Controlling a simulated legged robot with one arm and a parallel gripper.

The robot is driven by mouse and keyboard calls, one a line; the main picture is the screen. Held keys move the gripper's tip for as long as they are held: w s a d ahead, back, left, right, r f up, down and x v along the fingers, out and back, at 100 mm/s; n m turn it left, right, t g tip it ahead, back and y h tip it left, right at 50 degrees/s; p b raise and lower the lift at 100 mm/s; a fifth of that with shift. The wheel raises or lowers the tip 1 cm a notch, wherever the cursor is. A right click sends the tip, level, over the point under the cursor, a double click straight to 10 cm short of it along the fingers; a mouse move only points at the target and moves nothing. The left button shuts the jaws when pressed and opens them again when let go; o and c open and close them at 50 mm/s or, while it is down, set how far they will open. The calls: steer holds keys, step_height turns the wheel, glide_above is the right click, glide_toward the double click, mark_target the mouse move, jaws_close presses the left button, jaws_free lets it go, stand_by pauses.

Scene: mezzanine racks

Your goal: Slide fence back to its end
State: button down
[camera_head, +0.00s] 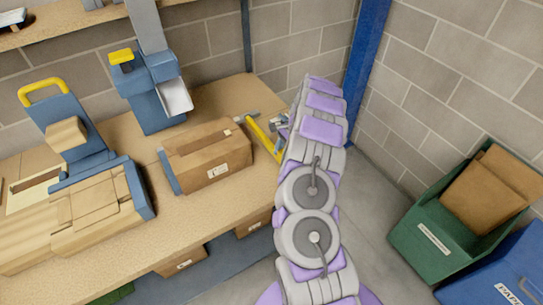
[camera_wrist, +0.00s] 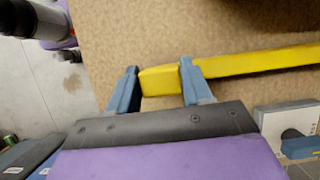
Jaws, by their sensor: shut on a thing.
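The fence is a long yellow bar (camera_head: 262,136) on the tan bench, just right of a closed brown carton (camera_head: 208,155). In the wrist view the yellow bar (camera_wrist: 245,63) runs from between my blue fingers out to the right edge. My gripper (camera_wrist: 158,72) is shut on the bar near its end, one finger at the end and the other across the bar. In the head view my gripper (camera_head: 282,126) is small and partly hidden by my arm, at the bench's right side.
A blue stop plate (camera_head: 169,172) stands at the carton's left side. Further left are a blue post device (camera_head: 150,90) and a yellow-handled blue device (camera_head: 58,115). A blue upright (camera_head: 367,60) and block wall stand behind right. A green bin (camera_head: 430,238) holds flat cardboard on the floor.

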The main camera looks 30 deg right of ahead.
steer(key=shift+w+d, duration=0.15)
steer(key=shift+d, duration=0.65)
steer(key=shift+a, duration=0.1)
steer(key=shift+r, duration=0.1)
steer(key=c, duration=0.9)
jaws_free()
steer(key=o, duration=0.3)
steer(key=shift+d, duration=0.35)
steer(key=shift+o, duration=0.2)
steer(key=shift+r, duration=0.35)
steer(key=p+v, duration=0.2)
steer(key=v, duration=1.4)
steer(key=shift+d, duration=0.3)
